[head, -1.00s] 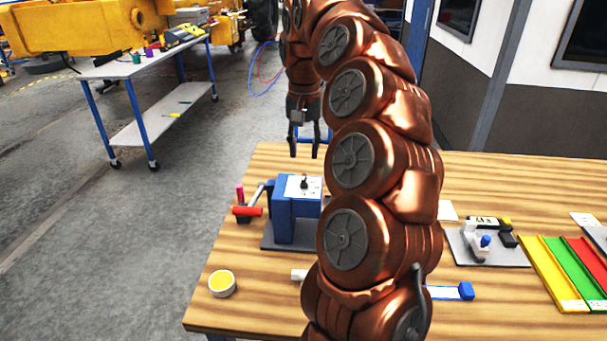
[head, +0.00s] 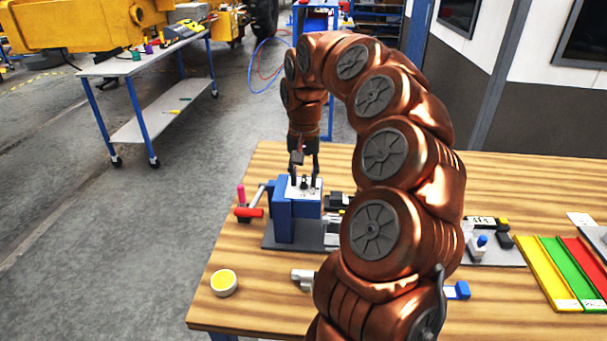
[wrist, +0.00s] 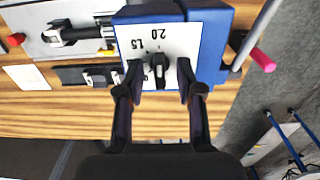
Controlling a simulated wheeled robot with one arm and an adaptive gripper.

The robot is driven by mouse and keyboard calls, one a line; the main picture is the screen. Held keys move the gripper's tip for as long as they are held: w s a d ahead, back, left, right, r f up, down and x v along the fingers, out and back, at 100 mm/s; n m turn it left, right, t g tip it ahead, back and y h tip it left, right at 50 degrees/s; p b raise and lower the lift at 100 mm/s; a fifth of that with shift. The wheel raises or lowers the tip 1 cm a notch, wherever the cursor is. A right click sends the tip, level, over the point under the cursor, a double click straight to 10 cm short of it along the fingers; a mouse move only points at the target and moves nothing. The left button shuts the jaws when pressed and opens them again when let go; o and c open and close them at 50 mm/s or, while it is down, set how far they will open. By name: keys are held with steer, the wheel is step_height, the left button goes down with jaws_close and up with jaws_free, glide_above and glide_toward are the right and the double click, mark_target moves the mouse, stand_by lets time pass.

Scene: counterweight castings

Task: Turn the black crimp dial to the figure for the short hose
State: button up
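The black crimp dial (wrist: 160,64) sits on the white plate (wrist: 143,41) on top of the blue crimp machine (wrist: 208,42). The figures 1.5 and 2.0 show upside down on the plate in the wrist view. Which figure the dial points at is hard to tell. My gripper (wrist: 159,70) is open, with one finger on each side of the dial and a visible gap to it. In the head view, my gripper (head: 303,181) points down just above the blue machine (head: 291,215). I cannot pick out the short hose with certainty.
A grey plate with parts (head: 492,250) and yellow, green and red trays (head: 572,273) lie to the right.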

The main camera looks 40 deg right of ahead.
jaws_close()
stand_by(0.3)
steer(key=shift+f+n, duration=0.1)
steer(key=shift+n, duration=0.2)
steer(key=n+b, duration=0.2)
steer(key=n, duration=0.6)
steer(key=shift+b, duration=0.3)
stand_by(0.5)
jaws_free()
